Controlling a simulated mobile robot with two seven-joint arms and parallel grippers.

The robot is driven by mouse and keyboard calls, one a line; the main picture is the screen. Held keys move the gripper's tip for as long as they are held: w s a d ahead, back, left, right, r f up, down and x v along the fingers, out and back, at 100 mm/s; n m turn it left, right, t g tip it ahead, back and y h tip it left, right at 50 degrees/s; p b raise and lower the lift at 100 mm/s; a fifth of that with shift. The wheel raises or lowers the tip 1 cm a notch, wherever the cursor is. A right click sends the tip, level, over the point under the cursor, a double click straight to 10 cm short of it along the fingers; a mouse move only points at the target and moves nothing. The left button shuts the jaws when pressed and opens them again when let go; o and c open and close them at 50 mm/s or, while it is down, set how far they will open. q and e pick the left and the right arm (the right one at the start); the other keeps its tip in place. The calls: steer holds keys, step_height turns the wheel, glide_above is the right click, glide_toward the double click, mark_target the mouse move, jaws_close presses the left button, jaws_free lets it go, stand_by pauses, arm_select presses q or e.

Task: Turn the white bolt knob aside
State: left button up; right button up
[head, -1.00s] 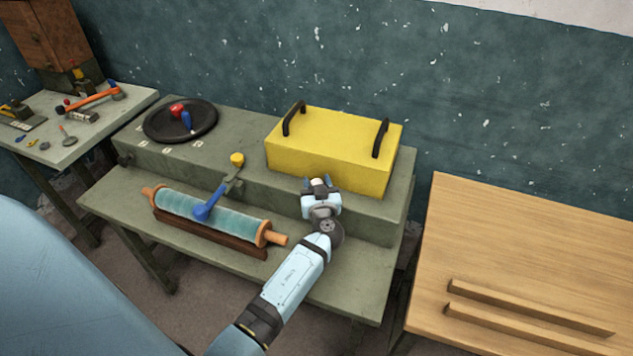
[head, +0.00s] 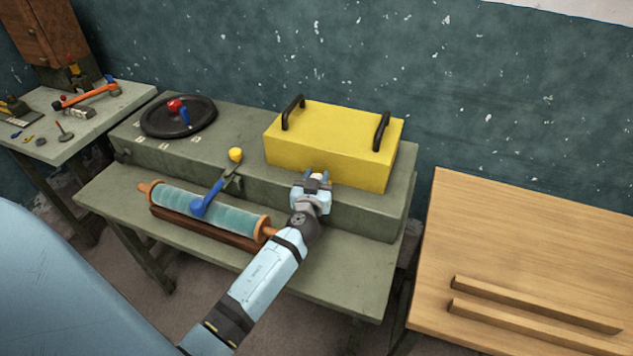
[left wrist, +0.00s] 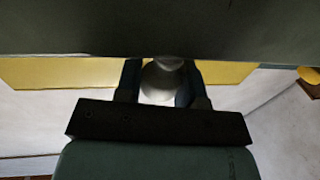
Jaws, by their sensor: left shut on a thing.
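The white bolt knob (left wrist: 158,86) shows in the left wrist view as a pale rounded shape between my two fingers. In the head view only a small pale bit of it (head: 317,176) shows at the fingertips, in front of the yellow cover (head: 340,140). My left gripper (head: 317,174) is shut on the knob, low at the front of the cover. Its blue fingers also stand either side of the knob in the left wrist view (left wrist: 158,80). The gripper hides most of the knob and its bolt in the head view. My right gripper is not in view.
The cover with two black handles sits on the green machine bench (head: 340,288). A wooden table (head: 530,240) with two rails stands right.

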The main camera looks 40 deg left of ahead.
arm_select(q)
steer(key=m+h, duration=0.1)
steer(key=m+h+p, duration=0.1)
steer(key=t+h, duration=0.1)
steer(key=h, duration=0.1)
steer(key=shift+r+m, duration=0.25)
steer(key=shift+m, duration=0.15)
steer(key=m+h+p, duration=0.3)
steer(key=h, duration=0.2)
steer(key=shift+m+h+p, duration=0.3)
steer(key=shift+m+h, duration=0.1)
steer(key=m+h+p, duration=0.1)
steer(key=h, duration=0.1)
steer(key=shift+a+m+h, duration=0.1)
steer(key=shift+m+h, duration=0.3)
steer(key=m+g+h, duration=0.2)
steer(key=h, duration=0.1)
steer(key=shift+f, duration=0.15)
steer(key=shift+m+g+h, duration=1.1)
steer(key=shift+m+h, duration=0.3)
steer(key=shift+h, duration=0.3)
steer(key=shift+d+g+h, duration=0.2)
steer(key=shift+g+h, duration=0.1)
steer(key=shift+h, duration=0.1)
steer(key=o, duration=0.6)
steer(key=shift+o, duration=0.2)
steer(key=shift+f, duration=0.1)
